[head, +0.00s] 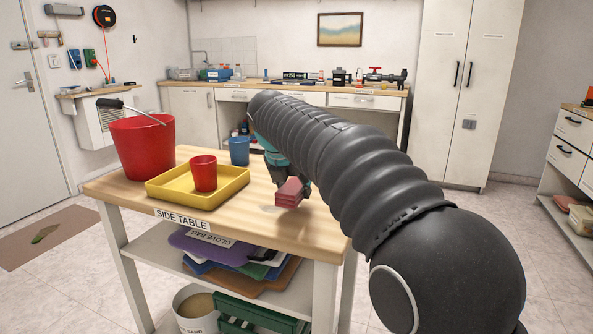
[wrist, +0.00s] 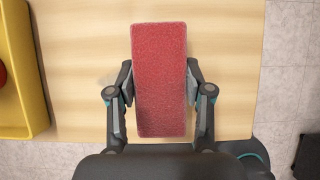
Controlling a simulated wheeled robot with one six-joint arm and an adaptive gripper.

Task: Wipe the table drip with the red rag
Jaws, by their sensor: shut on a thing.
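The red rag (head: 288,193) is a folded, thick block. My gripper (head: 291,183) is shut on it and points down over the right part of the side table (head: 228,223). In the wrist view the rag (wrist: 159,82) lies upright in the picture between the two fingers of my gripper (wrist: 160,92). I cannot tell if its underside touches the wood. A faint pale mark, perhaps the drip (head: 268,209), shows on the tabletop just left of the rag. It also shows faintly in the wrist view (wrist: 107,78), partly hidden by the rag and the left finger.
A yellow tray (head: 160,199) holding a red cup (head: 203,173) stands to the left. A red bucket (head: 143,150) and a blue cup (head: 239,151) stand further back. The table's front edge is close to the rag. Bare wood lies around it.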

